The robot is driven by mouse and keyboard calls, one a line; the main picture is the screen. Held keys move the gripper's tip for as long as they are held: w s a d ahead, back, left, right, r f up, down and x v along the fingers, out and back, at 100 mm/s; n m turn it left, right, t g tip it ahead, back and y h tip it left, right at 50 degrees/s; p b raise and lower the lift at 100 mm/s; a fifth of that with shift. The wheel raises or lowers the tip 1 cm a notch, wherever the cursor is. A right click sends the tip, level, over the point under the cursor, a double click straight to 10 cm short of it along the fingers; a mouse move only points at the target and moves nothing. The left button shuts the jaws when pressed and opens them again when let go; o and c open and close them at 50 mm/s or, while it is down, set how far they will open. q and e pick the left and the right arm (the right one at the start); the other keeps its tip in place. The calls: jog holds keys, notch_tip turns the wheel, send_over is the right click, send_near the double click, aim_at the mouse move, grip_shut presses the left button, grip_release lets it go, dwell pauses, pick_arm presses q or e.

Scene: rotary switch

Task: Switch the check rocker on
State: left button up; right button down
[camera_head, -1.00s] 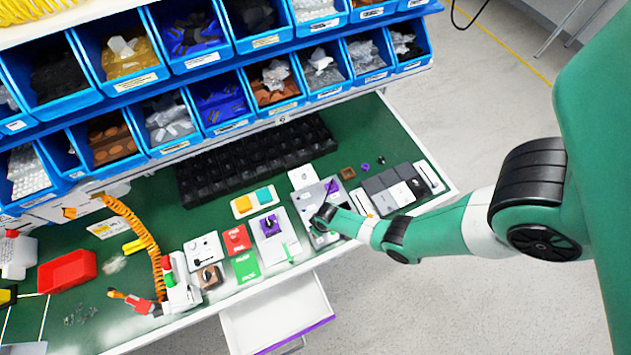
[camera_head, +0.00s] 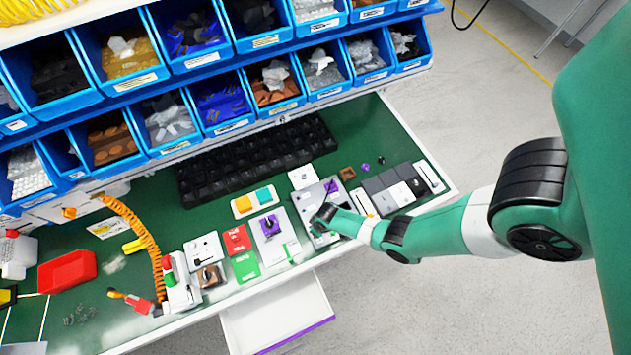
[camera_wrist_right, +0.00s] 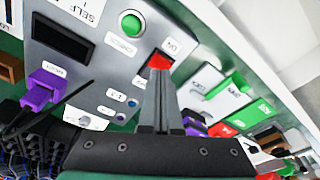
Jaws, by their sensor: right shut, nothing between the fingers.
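The grey panel (camera_wrist_right: 100,75) fills much of the right wrist view, and in the head view the same panel (camera_head: 331,190) sits near the table's front edge. A red rocker (camera_wrist_right: 159,59) sits on it beside a white label that seems to read ON. My right gripper (camera_wrist_right: 159,72) is shut and empty, with its narrow fingertips at the rocker, partly covering it. I cannot tell whether they touch or which way the rocker is tipped. In the head view my right gripper (camera_head: 322,217) hides much of the panel. My left gripper is out of view.
A purple-knobbed switch plate (camera_head: 270,228), red and green cards, and a dark keyboard-like block (camera_head: 255,160) stand nearby. Blue bins line the back.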

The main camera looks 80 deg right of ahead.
jog(key=shift+f+b, duration=0.85)
jog(key=shift+f, duration=0.05)
dwell(0.3)
jog(key=shift+r, duration=0.1)
notch_tip(320, 180, up, 7)
jog(key=p, duration=0.7)
